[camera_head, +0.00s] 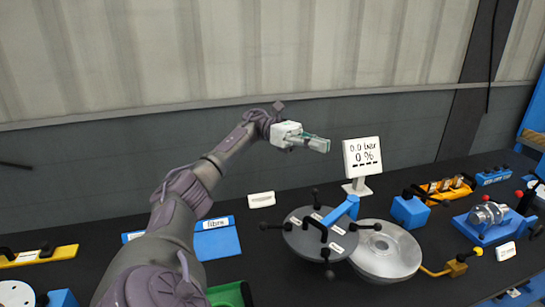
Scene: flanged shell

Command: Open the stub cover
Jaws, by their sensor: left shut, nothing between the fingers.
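A dark grey round cover (300,238) lies at the front centre of the table in the head view. It has a black handle and small white labels on top. Black-knobbed rods (329,273) stick out around its edge. A blue arm (341,210) reaches over it from the upper right. A silver round flanged piece (400,262) with a small central hole sits right beside it, and the two overlap in the picture. My left gripper (322,145) is shut and empty, up behind the cover and apart from it, in front of the wall. My right gripper is out of view.
A display sign (362,157) reading "0.0 bar 0 %" stands behind the cover. A blue block (409,212), an orange rack (447,190) and a blue-based device (487,222) are at right. Blue trays (217,241) and a yellow bar (40,256) are at left.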

